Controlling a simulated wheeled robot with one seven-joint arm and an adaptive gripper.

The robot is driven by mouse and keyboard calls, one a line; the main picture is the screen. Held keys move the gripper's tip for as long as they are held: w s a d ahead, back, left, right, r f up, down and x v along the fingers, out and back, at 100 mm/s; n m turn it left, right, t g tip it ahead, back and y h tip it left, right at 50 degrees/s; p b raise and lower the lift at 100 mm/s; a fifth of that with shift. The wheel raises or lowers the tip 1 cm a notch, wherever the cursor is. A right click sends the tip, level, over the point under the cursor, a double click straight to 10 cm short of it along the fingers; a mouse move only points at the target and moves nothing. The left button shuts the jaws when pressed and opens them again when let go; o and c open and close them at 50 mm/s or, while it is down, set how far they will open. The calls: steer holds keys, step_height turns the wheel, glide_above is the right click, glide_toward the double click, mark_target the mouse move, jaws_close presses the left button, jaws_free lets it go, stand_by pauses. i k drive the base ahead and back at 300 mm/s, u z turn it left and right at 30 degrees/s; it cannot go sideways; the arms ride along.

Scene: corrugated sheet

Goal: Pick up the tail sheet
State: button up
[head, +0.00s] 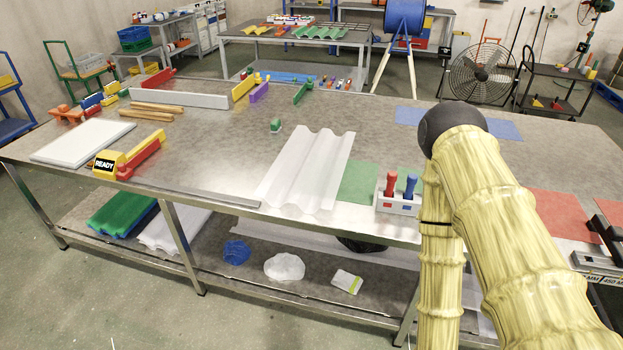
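A translucent white corrugated sheet (308,172) lies on the metal workbench (215,145), near its middle, with its near end at the bench's front edge. It is the only loose corrugated sheet on the bench top; no label shows that it is the tail sheet. White corrugated sheets (172,232) and green ones (122,212) lie on the shelf below. My arm, in a pale yellow sleeve, rises at the right and bends down again past the front of the bench. My gripper is out of the picture, so its state is hidden.
A green mat (366,184) and a white holder (398,197) with red and blue handled tools sit right of the sheet. A small green piece (275,126) stands at its far left. A yellow READY block (107,163) and white slab (82,142) are at left. Bare bench lies between.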

mark_target(308, 173)
steer(key=u, duration=0.75)
steer(key=i, duration=0.8)
steer(key=z, duration=0.1)
